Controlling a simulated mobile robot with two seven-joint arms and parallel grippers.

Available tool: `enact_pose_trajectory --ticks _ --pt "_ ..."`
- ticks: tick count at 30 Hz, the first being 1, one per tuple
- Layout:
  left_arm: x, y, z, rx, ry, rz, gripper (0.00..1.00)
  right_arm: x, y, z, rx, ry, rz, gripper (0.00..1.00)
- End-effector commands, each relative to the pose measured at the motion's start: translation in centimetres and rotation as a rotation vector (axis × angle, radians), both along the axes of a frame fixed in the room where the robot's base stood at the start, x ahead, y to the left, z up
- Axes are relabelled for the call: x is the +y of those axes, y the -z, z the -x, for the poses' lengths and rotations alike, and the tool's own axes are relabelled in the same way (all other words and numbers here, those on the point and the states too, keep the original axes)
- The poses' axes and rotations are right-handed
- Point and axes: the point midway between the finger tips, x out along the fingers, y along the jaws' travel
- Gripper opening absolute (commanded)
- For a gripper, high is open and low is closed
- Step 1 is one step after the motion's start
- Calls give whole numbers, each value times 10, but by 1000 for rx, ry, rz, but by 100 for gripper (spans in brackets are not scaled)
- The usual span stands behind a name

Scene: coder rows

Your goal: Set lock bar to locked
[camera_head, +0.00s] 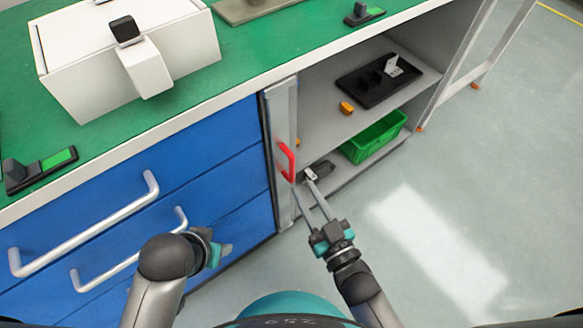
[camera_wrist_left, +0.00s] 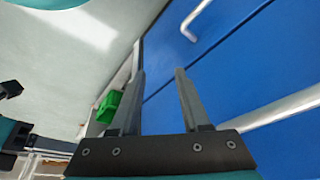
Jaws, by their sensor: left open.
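The lock bar (camera_head: 280,115) is a grey upright strip at the right edge of the blue drawer front. A red handle (camera_head: 291,162) sticks out from it. My right gripper (camera_head: 304,187) is open, its long fingers reaching toward the shelf opening just below and right of the red handle. I see no clear contact with the handle. My left gripper (camera_head: 222,250) is in front of the lower drawers, left of the lock bar. In the left wrist view, its fingers (camera_wrist_left: 160,75) are apart with nothing between them, facing the blue drawers.
Blue drawers (camera_head: 220,150) have long silver handles (camera_head: 90,225). The open shelves hold a black tray (camera_head: 375,82), a green bin (camera_head: 375,138) and a dark object (camera_head: 322,170) near my right fingertips. A white box (camera_head: 85,60) stands on the green worktop (camera_head: 260,45). The floor at right is clear.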

Motion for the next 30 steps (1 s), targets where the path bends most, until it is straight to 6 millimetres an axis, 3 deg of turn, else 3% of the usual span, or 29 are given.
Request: enact_pose_trajectory --ticks 9,15,27,30 --pt "0 -33 0 -51 -1 6 46 21 1 -45 -2 0 0 30" --pt "-5 -42 -4 -109 10 26 46 30 2 -65 -1 0 0 30" --pt "-9 -46 -8 -141 16 37 46 33 0 -73 2 0 1 30" --pt "-9 -46 -8 -141 16 37 46 33 0 -72 2 0 1 21"
